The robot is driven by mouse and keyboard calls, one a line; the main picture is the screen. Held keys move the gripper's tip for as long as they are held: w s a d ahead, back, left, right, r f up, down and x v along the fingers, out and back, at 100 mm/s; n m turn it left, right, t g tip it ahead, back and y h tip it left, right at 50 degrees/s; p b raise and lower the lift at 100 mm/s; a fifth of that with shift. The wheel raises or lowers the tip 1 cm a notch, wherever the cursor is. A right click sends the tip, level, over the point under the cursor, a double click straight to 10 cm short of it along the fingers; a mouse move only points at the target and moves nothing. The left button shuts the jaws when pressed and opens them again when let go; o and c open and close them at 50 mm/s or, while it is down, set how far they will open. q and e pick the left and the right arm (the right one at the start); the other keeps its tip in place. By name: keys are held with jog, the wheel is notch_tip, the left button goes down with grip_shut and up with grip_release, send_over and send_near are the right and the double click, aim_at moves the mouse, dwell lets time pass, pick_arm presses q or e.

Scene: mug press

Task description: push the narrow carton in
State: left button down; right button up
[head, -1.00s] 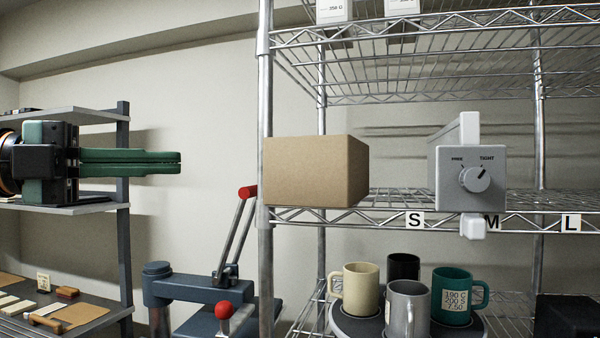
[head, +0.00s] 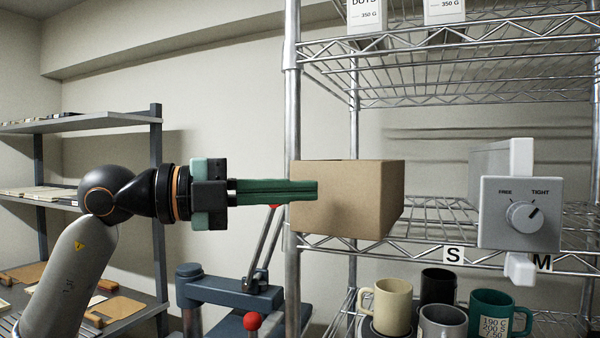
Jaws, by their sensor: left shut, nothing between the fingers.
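The narrow carton (head: 350,198), a plain brown box, sits on the middle wire shelf (head: 440,215) at its left end. Its front part stands out past the shelf's front edge. My left gripper (head: 316,190) is shut and empty, its green fingers pointing right. The fingertips overlap the left part of the carton's front face in the picture; I cannot tell whether they touch it. My right gripper is not in view.
A grey box with a FREE/TIGHT dial (head: 523,214) stands to the right of the carton. Below are several mugs, including a cream mug (head: 390,306) and a green mug (head: 494,312). A mug press with a red-knobbed lever (head: 252,320) stands below the gripper. A shelf post (head: 292,130) rises beside the carton.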

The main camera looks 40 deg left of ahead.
aim_at(322, 186)
pick_arm(q)
jog(key=shift+w+a, duration=0.1)
jog(key=shift+w, duration=0.7)
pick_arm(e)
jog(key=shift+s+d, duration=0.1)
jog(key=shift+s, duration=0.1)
pick_arm(q)
jog(key=shift+w, duration=0.1)
jog(key=w+p, duration=0.4)
jog(key=w, duration=0.1)
jog(key=shift+w+a+r, duration=0.1)
jog(key=shift+a+r, duration=0.1)
jog(key=shift+w+f, duration=0.2)
jog(key=shift+w, duration=0.2)
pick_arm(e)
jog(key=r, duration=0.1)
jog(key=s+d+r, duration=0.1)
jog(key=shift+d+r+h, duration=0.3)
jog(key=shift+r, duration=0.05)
pick_arm(q)
jog(key=shift+a+f, duration=0.1)
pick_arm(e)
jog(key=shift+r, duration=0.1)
